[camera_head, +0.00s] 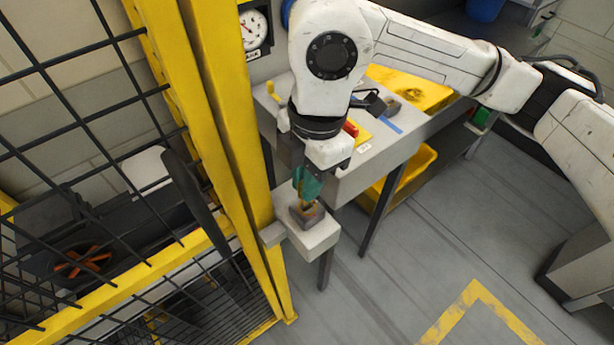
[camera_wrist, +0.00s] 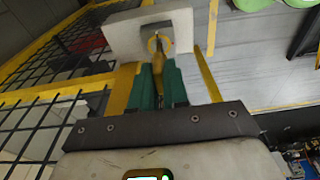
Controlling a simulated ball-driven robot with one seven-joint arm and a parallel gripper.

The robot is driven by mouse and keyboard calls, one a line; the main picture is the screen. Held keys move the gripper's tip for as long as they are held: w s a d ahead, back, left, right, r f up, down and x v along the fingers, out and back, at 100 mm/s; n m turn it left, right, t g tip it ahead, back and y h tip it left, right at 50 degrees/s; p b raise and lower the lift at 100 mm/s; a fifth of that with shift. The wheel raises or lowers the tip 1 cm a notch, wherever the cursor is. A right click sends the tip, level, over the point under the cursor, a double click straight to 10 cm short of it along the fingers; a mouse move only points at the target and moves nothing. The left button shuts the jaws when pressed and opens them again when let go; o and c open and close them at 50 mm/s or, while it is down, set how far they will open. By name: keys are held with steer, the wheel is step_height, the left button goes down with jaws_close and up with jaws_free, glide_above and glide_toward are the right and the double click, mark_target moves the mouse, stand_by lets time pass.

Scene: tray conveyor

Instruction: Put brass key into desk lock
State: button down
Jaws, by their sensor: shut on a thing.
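My gripper (camera_head: 306,190) has teal fingers and points down over a small white stand beside the yellow fence post. In the wrist view the fingers (camera_wrist: 159,90) are shut on the brass key (camera_wrist: 159,66), a narrow golden shape reaching forward from between them. The desk lock (camera_head: 308,216) is a small dark block with brass on top, set on the white stand. In the wrist view the lock (camera_wrist: 155,29) sits straight ahead of the fingers. The key's far end meets or overlaps the round brass part there; I cannot tell whether it is inside.
The white stand (camera_head: 316,241) adjoins the yellow post (camera_head: 235,150) and black mesh fence on the left. A grey workbench (camera_head: 372,175) with small items and a yellow tray (camera_head: 420,92) lies behind. Grey floor (camera_head: 400,270) at the right front is clear.

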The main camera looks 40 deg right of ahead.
steer(key=shift+r, duration=0.1)
steer(key=shift+r+p, duration=1)
steer(key=shift+r, duration=0.95)
steer(key=shift+d, duration=0.1)
